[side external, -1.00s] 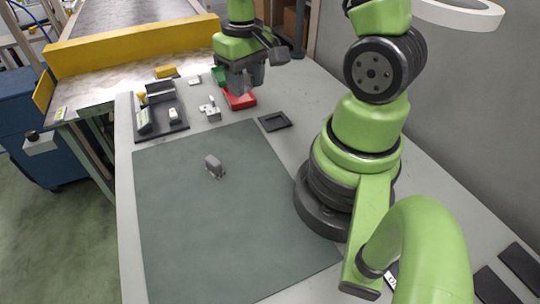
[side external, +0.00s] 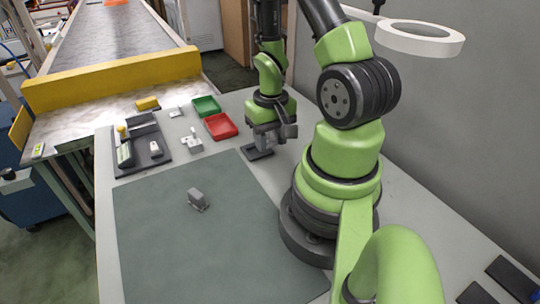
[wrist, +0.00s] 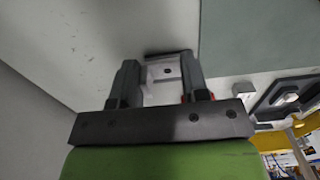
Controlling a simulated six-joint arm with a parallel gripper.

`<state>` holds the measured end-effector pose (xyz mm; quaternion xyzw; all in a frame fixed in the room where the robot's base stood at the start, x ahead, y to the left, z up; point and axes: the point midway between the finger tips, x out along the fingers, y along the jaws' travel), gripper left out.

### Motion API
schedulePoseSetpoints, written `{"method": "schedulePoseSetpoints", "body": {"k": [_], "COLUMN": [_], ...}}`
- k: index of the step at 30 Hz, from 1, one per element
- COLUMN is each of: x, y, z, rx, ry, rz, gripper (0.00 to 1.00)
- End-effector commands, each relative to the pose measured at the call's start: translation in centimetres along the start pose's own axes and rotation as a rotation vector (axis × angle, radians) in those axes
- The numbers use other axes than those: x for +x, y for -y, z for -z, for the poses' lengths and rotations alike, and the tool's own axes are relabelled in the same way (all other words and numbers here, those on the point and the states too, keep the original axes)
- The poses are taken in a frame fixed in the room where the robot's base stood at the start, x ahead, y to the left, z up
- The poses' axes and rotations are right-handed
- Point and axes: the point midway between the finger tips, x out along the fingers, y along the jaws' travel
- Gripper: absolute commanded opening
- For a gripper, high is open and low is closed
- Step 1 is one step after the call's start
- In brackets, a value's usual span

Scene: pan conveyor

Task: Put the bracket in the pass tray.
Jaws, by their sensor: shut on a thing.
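My gripper (side external: 268,143) is low at the back of the table, at the small black tray (side external: 250,155). In the wrist view my gripper (wrist: 162,88) is shut on a pale grey metal piece with a hole, which looks like the bracket (wrist: 164,70). A dark edge lies just beyond it there. I cannot tell whether the bracket touches the black tray. A green tray (side external: 206,105) and a red tray (side external: 220,127) stand left of my gripper and look empty. No label shows which is the pass tray.
A grey block-like part (side external: 197,200) stands on the green-grey mat (side external: 170,250). A dark divided tray (side external: 163,160) holds small parts, with a pale metal fixture (side external: 192,144) beside it. A yellow-edged conveyor (side external: 110,80) is at back left. A ring lamp (side external: 420,38) hangs at upper right.

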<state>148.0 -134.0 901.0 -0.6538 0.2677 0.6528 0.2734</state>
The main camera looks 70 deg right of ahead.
Motion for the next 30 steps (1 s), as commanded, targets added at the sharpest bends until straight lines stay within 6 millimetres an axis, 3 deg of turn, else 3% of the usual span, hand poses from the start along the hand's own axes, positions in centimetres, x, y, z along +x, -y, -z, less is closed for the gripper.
{"method": "schedulePoseSetpoints", "body": {"k": [15, 28, 29, 30], "x": [4.7, 5.3, 5.3, 5.3], "y": [0.0, 0.0, 0.0, 0.0], "z": [0.0, 0.0, 0.0, 0.0], "rx": [-0.001, 0.000, 0.000, 0.000], "ry": [0.003, 0.001, 0.001, 0.001], "rz": [0.000, 0.000, 0.000, 0.000], "gripper": [0.15, 0.15, 0.44, 0.53]}}
